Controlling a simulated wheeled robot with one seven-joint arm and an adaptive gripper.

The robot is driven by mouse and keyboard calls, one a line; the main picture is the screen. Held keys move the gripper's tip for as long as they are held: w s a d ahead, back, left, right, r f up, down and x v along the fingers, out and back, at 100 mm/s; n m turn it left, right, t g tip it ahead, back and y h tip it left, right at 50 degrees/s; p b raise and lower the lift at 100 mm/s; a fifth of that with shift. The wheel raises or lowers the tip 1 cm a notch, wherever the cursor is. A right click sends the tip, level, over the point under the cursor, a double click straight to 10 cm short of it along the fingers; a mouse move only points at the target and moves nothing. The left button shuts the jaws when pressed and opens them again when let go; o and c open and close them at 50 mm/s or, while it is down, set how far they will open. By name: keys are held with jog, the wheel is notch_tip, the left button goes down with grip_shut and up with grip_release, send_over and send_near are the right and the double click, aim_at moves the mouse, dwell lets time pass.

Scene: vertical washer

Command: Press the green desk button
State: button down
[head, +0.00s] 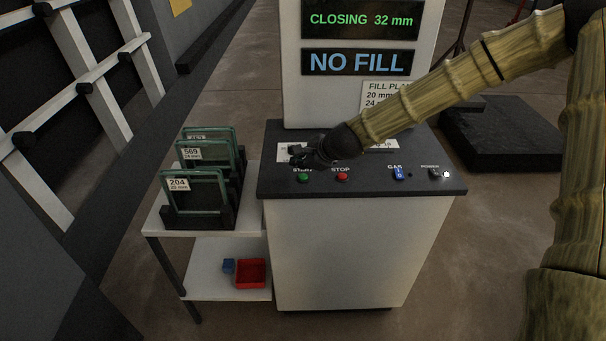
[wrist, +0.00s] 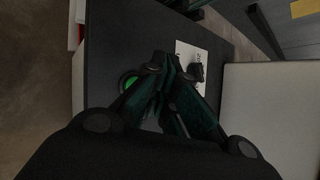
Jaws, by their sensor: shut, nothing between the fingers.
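The green button (head: 303,177) sits on the dark desk top (head: 365,184) near its front left, below a label partly covered by my gripper. In the wrist view the green button (wrist: 130,82) shows just to the left of the fingers, partly hidden by them. My gripper (head: 298,156) is over the back left part of the desk top, behind the green button in the head view. In the wrist view its fingertips (wrist: 165,66) are together with nothing between them. I cannot tell the height of the fingertips above the desk.
A red button (head: 342,177), a blue gas switch (head: 398,173) and a power switch (head: 439,173) line the desk's front. A display panel (head: 358,90) stands behind, reading "CLOSING 32 mm" and "NO FILL". A cart (head: 160,222) with framed glass panes stands at left.

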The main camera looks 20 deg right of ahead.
aim_at(301, 177)
jog(key=shift+r+p, duration=1.25)
jog(key=shift+r, duration=0.75)
